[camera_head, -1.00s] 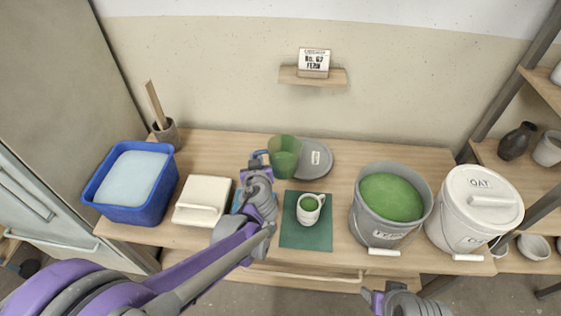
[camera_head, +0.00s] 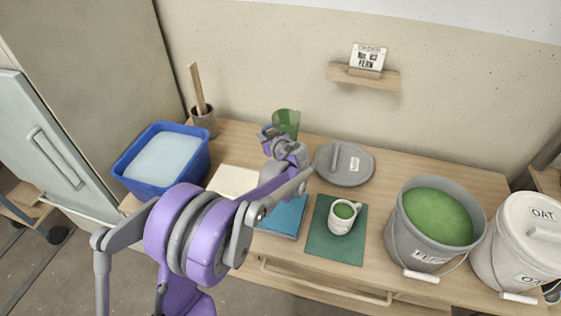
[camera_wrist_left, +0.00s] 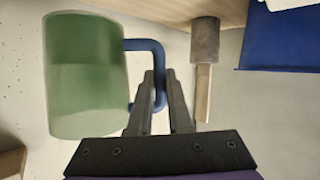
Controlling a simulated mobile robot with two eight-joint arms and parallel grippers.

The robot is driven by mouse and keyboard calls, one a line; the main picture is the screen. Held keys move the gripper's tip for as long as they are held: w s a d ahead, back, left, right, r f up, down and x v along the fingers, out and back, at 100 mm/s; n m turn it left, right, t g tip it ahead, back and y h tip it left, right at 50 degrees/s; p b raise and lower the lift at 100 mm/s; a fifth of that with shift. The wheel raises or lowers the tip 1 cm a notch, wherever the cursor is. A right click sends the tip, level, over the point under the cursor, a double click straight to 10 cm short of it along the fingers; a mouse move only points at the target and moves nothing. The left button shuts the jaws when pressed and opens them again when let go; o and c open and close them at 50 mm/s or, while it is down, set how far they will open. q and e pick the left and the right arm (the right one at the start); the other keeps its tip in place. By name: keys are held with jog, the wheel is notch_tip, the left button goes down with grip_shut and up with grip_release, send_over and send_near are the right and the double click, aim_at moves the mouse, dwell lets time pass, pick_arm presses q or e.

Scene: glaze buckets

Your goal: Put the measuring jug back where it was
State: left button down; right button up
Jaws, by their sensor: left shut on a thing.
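The measuring jug (camera_head: 287,121) is a green see-through cup with a blue handle. In the head view it is at the back of the table, left of the round grey lid, and I cannot tell whether it touches the table. My left gripper (camera_head: 268,134) is shut on its handle. In the left wrist view the jug (camera_wrist_left: 86,75) is at the left, and the fingers of the left gripper (camera_wrist_left: 160,80) close around the blue handle (camera_wrist_left: 158,75). My right gripper is not in view.
The grey lid (camera_head: 358,168) lies right of the jug. Grey (camera_head: 400,235) and white (camera_head: 500,265) buckets stand right. A blue tub (camera_head: 140,178) and a pot with sticks (camera_head: 205,124) stand left.

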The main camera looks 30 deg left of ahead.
pick_arm(q)
notch_tip(320, 180, down, 9)
jog(key=shift+f+b, duration=0.2)
jog(key=shift+b, duration=0.8)
jog(key=shift+f, duration=0.2)
jog(key=c, duration=0.8)
grip_release()
jog(key=shift+c, duration=0.2)
jog(key=shift+r, duration=0.2)
